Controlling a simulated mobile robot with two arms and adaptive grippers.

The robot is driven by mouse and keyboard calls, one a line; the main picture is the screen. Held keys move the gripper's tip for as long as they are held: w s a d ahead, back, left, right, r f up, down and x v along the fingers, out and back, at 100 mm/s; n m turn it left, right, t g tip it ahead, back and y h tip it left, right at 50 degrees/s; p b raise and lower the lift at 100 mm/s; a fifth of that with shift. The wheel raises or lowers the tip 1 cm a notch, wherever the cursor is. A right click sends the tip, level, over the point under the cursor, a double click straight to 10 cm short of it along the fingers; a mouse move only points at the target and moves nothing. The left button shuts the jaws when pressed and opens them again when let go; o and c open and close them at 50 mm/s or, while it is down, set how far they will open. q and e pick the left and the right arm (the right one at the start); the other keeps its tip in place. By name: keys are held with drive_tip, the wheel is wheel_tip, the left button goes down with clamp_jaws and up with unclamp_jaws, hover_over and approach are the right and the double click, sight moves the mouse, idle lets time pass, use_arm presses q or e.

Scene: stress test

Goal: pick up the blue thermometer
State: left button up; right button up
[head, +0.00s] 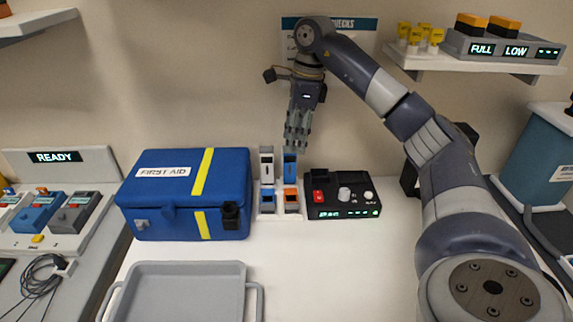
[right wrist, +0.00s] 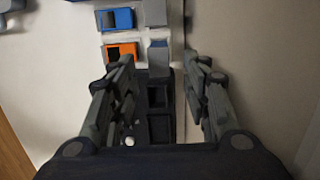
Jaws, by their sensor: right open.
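My right gripper (head: 294,148) is open and points down just above the blue thermometer. In the right wrist view the gripper (right wrist: 158,62) has its fingers apart on either side of a grey-blue top (right wrist: 158,56), which looks like that thermometer's. I see no contact. A shorter blue item (head: 267,199) and an orange one (head: 291,200) stand in the rack's front row. My left gripper is not in view.
A blue first aid box (head: 185,190) stands left of the rack. A black device (head: 342,205) with a red button sits close on its right. The wall is close behind. A grey tray (head: 188,270) lies at the front left. The table's front right is clear.

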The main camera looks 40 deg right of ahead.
sight(290, 164)
drive_tip(key=f, duration=0.5)
drive_tip(key=a+f, duration=0.1)
drive_tip(key=f, duration=0.2)
drive_tip(key=shift+w+f, duration=0.35)
drive_tip(key=shift+w, duration=0.05)
clamp_jaws()
